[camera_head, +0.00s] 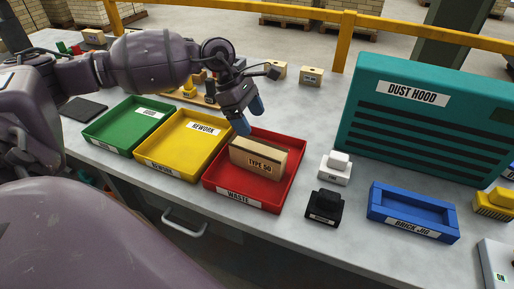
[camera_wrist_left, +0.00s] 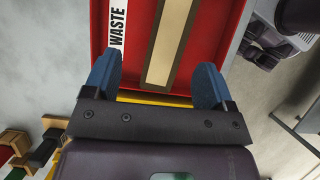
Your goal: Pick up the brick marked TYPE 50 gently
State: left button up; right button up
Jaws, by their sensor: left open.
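The brick marked TYPE 50 (camera_head: 258,157) is tan with a dark label band on its front side. It sits inside the red WASTE tray (camera_head: 242,202). My left gripper (camera_head: 249,116) is open, with blue fingertips, above the back left part of that tray and apart from the brick. In the left wrist view, the brick (camera_wrist_left: 170,42) lies ahead of the open fingers (camera_wrist_left: 157,80), between their two lines, and nothing is held. The brick's near end is close to the finger gap in that picture. My right gripper is not in view.
The yellow REWORK tray (camera_head: 172,172) and green GOOD tray (camera_head: 110,146) stand left of the red one. A white block (camera_head: 335,170), black block (camera_head: 323,208), blue brick jig (camera_head: 412,212) and teal dust hood (camera_head: 425,120) stand right. Bare table shows behind the red tray.

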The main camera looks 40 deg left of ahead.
aim_at(257, 147)
pick_arm(q)
jog(key=shift+s+a+f+m+g, duration=0.2)
jog(key=shift+s+a+m+g, duration=0.1)
jog(key=shift+s+a+m, duration=0.1)
jog(key=shift+s+d+y, duration=0.2)
jog(key=shift+s+y, duration=0.1)
jog(key=x, duration=0.5)
jog(key=shift+d+f, duration=0.15)
jog(key=shift+x, duration=2.65)
jog(key=shift+w, duration=0.1)
jog(key=c, duration=0.9)
jog(key=shift+c, duration=0.3)
